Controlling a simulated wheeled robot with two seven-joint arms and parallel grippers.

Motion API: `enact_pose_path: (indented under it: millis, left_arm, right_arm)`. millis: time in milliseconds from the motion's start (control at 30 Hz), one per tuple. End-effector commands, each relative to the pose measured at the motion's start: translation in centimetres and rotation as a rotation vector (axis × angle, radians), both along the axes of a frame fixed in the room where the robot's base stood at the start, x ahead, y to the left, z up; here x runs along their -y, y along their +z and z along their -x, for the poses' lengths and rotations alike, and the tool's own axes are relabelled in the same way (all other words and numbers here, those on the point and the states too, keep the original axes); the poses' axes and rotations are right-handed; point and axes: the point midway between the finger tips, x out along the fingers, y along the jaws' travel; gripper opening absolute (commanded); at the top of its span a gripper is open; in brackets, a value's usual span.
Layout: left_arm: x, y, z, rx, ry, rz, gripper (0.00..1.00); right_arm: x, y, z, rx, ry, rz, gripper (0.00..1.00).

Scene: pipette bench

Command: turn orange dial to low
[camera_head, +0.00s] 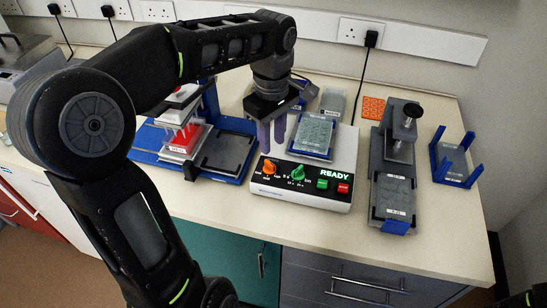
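The orange dial (270,167) is on the left of the sloped black front panel of a white bench device (317,198). Small markings sit around the dial, too small to read surely, so I cannot tell its setting. A green dial (297,172) is just to its right. My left gripper (272,146) points down just above and behind the orange dial, with its purple-grey fingers a little apart and nothing visible between them. The fingertips appear clear of the dial. My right gripper is not in view.
The device has a lit READY display (334,175), a green button (322,184) and a red button (343,187). A blue-based station (228,178) stands left. A grey clamp stand (378,168) and blue holder (455,180) stand right. The bench front right is clear.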

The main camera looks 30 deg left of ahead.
Motion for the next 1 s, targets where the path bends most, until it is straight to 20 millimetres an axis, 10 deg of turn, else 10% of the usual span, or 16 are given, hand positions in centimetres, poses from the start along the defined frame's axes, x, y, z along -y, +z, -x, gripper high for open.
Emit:
enact_pose_path:
  millis: [533,1000]
  left_arm:
    - [0.0,-6.9,0.0,-0.002,-0.001,0.002,0.30]
    - [0.0,-7.6,0.0,0.001,-0.001,0.001,0.21]
  right_arm:
    - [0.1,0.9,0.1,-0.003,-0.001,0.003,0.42]
    - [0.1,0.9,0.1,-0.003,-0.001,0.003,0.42]
